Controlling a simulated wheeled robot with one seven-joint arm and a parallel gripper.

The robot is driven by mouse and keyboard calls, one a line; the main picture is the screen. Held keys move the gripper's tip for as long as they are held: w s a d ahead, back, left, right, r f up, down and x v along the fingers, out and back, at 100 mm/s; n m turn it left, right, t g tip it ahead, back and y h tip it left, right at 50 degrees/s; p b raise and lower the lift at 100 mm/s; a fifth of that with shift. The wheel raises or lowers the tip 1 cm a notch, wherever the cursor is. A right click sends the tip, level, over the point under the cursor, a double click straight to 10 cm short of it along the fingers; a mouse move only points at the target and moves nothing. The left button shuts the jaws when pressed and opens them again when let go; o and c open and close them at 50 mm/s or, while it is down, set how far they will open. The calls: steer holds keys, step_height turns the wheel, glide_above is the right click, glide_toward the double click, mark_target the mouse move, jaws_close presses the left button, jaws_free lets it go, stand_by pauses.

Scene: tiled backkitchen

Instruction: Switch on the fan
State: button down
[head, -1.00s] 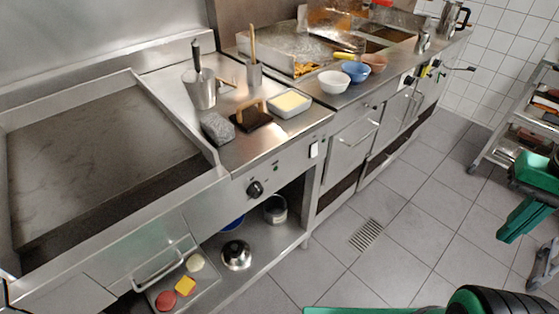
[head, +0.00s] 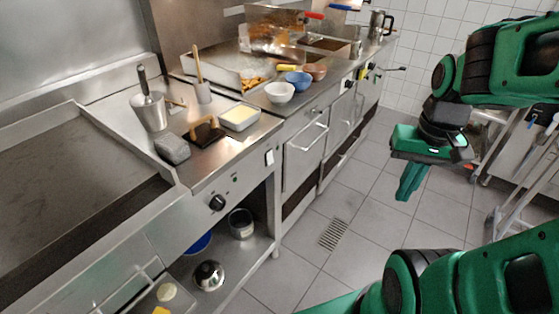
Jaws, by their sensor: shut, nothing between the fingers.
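No fan that I can make out shows in the head view. A small white switch plate (head: 269,157) is on the counter's steel front, near its right corner. A black round knob (head: 217,202) is to its lower left on the same front. My gripper (head: 404,195) is shut and empty, with its green fingers pointing down. It is in the air over the floor, well to the right of the switch plate and apart from the counter. Whether the switch plate belongs to a fan, I cannot tell.
The griddle (head: 60,190) is at left. On the counter are a steel pot (head: 150,113), a grey block (head: 172,149) and a butter tray (head: 240,118). Bowls (head: 279,93) stand farther back. A metal rack (head: 525,180) is at right. The tiled floor around the drain (head: 333,235) is clear.

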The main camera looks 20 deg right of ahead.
steer(key=w+a+f+m+t+y, duration=0.1)
steer(key=w+a+f+t, duration=0.1)
steer(key=w, duration=0.7)
steer(key=w+a+f+m+t+y, duration=0.2)
steer(key=w+a+f, duration=0.2)
steer(key=w, duration=0.5)
steer(key=w+a+f+m+t+y, duration=0.1)
steer(key=w+a+f+t, duration=0.1)
steer(key=w, duration=0.7)
steer(key=shift+w+a+f+m+y, duration=0.35)
steer(key=shift+a+f, duration=0.25)
steer(key=shift+a, duration=0.65)
steer(key=shift+w+f, duration=0.1)
glide_toward(272, 162)
steer(key=s+f+x, duration=0.1)
steer(key=x, duration=0.5)
steer(key=shift+w+r, duration=0.25)
steer(key=shift+w, duration=0.05)
steer(key=shift+w+a, duration=0.1)
steer(key=shift+r, duration=0.1)
